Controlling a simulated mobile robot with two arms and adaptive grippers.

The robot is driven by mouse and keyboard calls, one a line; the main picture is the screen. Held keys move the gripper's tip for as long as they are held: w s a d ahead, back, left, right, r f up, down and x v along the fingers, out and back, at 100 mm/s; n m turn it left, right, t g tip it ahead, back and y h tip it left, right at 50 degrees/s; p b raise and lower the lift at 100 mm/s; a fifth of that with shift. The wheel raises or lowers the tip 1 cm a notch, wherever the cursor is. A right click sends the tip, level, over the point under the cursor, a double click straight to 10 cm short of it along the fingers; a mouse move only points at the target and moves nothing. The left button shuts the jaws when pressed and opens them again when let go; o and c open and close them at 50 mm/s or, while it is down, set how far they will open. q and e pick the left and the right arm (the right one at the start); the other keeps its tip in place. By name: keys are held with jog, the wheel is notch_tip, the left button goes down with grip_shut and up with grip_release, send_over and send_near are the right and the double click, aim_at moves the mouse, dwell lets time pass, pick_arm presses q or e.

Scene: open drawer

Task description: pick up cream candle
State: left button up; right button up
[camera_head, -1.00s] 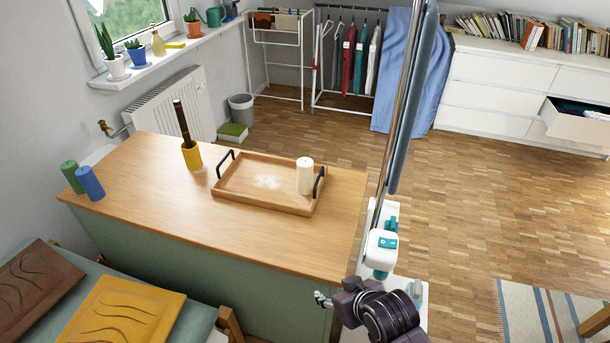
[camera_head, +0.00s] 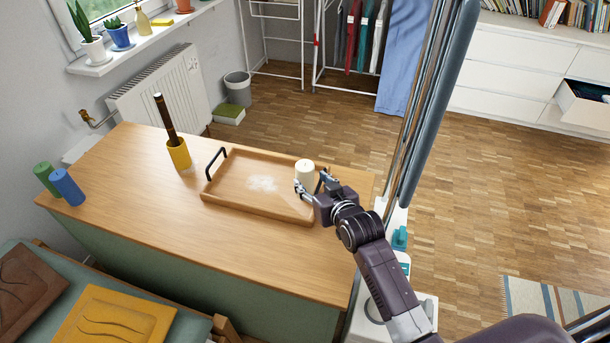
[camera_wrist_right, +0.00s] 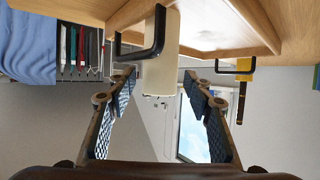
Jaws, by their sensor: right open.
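The cream candle (camera_head: 305,171) stands upright at the right end of the wooden tray (camera_head: 235,200), near its right handle. My right gripper (camera_head: 311,183) is open at the candle's near right side, over the tray's right end. One finger overlaps the candle's lower part in the head view. In the right wrist view, which is upside down, the candle (camera_wrist_right: 162,62) appears between the two spread fingers of the right gripper (camera_wrist_right: 160,85). I cannot tell whether they touch it. The black tray handle (camera_wrist_right: 150,40) crosses close by. My left gripper is not in view.
A blue candle (camera_head: 68,187) and a green candle (camera_head: 46,179) stand at the counter's left end. The counter (camera_head: 150,230) is bare in front of the tray.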

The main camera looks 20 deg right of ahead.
aim_at(309, 179)
jog(key=shift+x, duration=0.95)
jog(key=x, duration=0.3)
jog(key=shift+w+f+p, duration=0.1)
jog(key=shift+w+p, duration=0.2)
jog(key=shift+w, duration=0.1)
jog(key=c, duration=0.9)
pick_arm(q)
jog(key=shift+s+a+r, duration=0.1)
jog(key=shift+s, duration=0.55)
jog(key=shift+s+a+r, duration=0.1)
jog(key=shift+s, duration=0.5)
pick_arm(e)
jog(key=shift+c, duration=1.3)
